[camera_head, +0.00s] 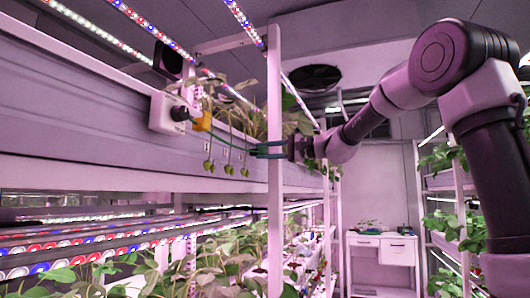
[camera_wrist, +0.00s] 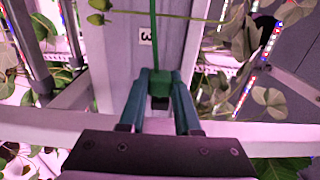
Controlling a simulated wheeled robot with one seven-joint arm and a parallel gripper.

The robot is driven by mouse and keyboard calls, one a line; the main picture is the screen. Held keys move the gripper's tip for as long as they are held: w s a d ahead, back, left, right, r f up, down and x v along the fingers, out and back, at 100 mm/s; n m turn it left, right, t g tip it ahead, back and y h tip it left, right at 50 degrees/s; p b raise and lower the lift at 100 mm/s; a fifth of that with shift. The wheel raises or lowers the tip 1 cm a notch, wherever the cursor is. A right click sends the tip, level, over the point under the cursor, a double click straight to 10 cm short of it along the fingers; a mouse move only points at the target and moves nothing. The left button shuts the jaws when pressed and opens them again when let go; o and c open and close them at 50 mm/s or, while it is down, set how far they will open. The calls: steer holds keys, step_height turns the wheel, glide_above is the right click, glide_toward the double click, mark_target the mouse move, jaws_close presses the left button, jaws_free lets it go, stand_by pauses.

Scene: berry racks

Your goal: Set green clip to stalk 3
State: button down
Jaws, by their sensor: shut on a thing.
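My gripper (camera_wrist: 160,80) has two teal fingers, shut on a small green clip (camera_wrist: 160,86) between their tips in the wrist view. A thin green strand (camera_wrist: 155,35) runs up from the clip; I cannot tell whether it is part of it. A white tag marked 3 (camera_wrist: 145,37) is on the pale panel just beyond the fingertips. A thin stalk (camera_wrist: 190,16) with green berries (camera_wrist: 97,12) crosses above the clip, apart from it. In the head view my gripper (camera_head: 262,149) is beside a pale post, right of several hanging green berries (camera_head: 228,169); the clip is not distinct there.
The pale upright post (camera_head: 275,110) stands close to my gripper. A white box (camera_head: 168,113) and an orange block (camera_head: 203,121) are on the rack to the left. Leafy plants (camera_head: 215,265) fill the lower shelf. A white cabinet (camera_head: 383,262) stands at the back.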

stand_by(0.3)
steer(key=s+a, duration=0.2)
steer(key=s, duration=0.4)
steer(key=shift+s+a, duration=0.15)
steer(key=shift+s, duration=0.05)
steer(key=c, duration=0.6)
jaws_free()
steer(key=v, duration=1)
steer(key=shift+d, duration=0.4)
steer(key=shift+s, duration=0.15)
